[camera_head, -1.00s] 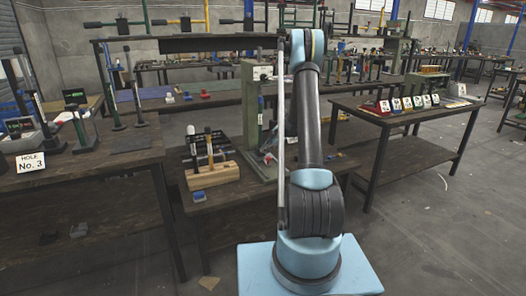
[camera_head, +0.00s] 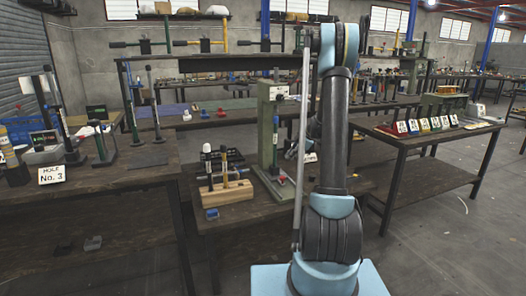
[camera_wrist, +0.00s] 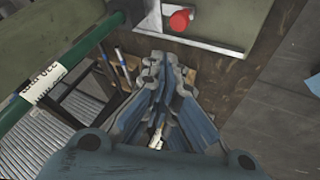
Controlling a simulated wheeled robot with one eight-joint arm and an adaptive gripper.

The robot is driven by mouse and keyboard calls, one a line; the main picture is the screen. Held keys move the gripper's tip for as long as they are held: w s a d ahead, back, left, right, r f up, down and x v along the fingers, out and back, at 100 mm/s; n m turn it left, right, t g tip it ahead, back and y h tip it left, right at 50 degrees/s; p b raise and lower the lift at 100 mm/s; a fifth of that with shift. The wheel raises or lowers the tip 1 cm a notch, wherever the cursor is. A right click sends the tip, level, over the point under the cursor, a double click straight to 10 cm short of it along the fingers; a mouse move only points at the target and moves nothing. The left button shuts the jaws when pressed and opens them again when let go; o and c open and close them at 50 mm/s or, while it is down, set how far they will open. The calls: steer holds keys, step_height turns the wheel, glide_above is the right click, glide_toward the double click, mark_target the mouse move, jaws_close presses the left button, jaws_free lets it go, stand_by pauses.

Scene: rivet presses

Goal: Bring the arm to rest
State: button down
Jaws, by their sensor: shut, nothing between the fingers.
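My arm (camera_head: 335,130) stands upright in the middle of the head view, folded over at the top. My gripper (camera_wrist: 164,65) shows in the wrist view with its fingertips together and nothing between them. It is above the dark wooden bench, close to a green press with a red knob (camera_wrist: 180,20) and a metal plate (camera_wrist: 215,45). A green tube (camera_wrist: 55,78) with a white label runs along the left of the gripper. In the head view my gripper is mostly hidden behind my arm.
A green press column (camera_head: 268,130) stands just left of my arm. A wooden block (camera_head: 228,192) holding hammers is on the same bench. A bench with a "HOLE No. 3" sign (camera_head: 52,174) is at left. A table (camera_head: 425,140) with coloured numbered blocks is at right. Floor at lower right is clear.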

steer(key=s+a+r+m+h, duration=0.1)
steer(key=s+r+m, duration=0.25)
steer(key=s, duration=0.55)
steer(key=s+a+r+m+g+h, duration=0.1)
steer(key=s+a+r+m, duration=0.2)
steer(key=s, duration=0.6)
steer(key=s+r+m+h, duration=0.1)
steer(key=s+r+m, duration=0.3)
steer(key=s, duration=0.5)
steer(key=s+d+f+m+h, duration=0.1)
steer(key=s+f+m, duration=0.2)
steer(key=s, duration=0.9)
steer(key=s+d+f+m+h, duration=0.1)
steer(key=s+f+m, duration=0.2)
steer(key=s, duration=1)
steer(key=shift+d+f+m+g+h, duration=0.15)
steer(key=shift+f+m+g+h, duration=0.2)
steer(key=shift+m, duration=0.9)
steer(key=shift+w+f, duration=0.25)
steer(key=shift+w, duration=0.25)
